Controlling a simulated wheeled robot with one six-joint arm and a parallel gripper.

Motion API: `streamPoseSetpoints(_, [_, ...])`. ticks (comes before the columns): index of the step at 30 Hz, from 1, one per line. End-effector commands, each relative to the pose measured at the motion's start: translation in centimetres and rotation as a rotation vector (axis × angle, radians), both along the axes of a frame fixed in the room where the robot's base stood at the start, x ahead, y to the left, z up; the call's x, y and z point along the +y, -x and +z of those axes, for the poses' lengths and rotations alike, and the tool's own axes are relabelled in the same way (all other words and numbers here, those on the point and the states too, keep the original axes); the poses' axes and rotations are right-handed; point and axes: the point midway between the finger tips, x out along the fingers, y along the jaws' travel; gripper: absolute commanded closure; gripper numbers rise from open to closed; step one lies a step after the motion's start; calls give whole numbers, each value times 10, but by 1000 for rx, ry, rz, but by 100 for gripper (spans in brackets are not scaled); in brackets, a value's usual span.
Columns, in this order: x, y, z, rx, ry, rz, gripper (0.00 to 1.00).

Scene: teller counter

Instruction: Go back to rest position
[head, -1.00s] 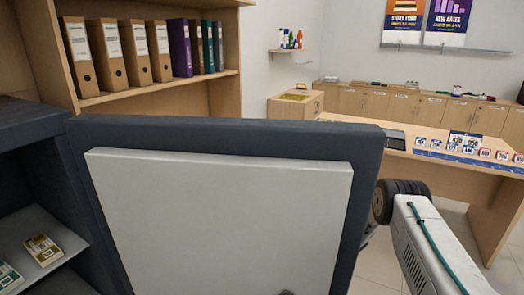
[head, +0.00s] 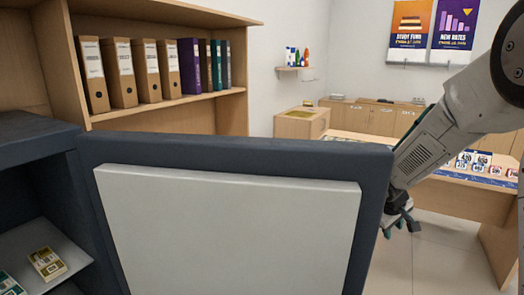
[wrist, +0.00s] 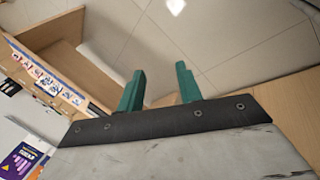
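My gripper (wrist: 160,90) shows in the wrist view with two green fingers apart and nothing between them. Tiled floor lies beyond the fingertips. In the head view my gripper (head: 402,222) hangs at the end of my arm, just right of the open safe door's edge, and is partly hidden by the door. The safe door (head: 230,230) is a dark blue-grey slab with a pale inner panel, standing wide open in front of me.
The safe (head: 35,160) at left holds banded note bundles (head: 47,263) on a shelf. A bookcase (head: 165,112) with binders stands behind. A counter (head: 450,190) with several small cards is at right. Open floor (head: 440,250) lies between door and counter.

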Motion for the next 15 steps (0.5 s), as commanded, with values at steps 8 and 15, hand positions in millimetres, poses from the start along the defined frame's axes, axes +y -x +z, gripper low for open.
streamPoseSetpoints(8, [33, 153, 75, 172, -103, -292, 65])
streamPoseSetpoints(15, [78, 265, 113, 274, -248, -424, 65])
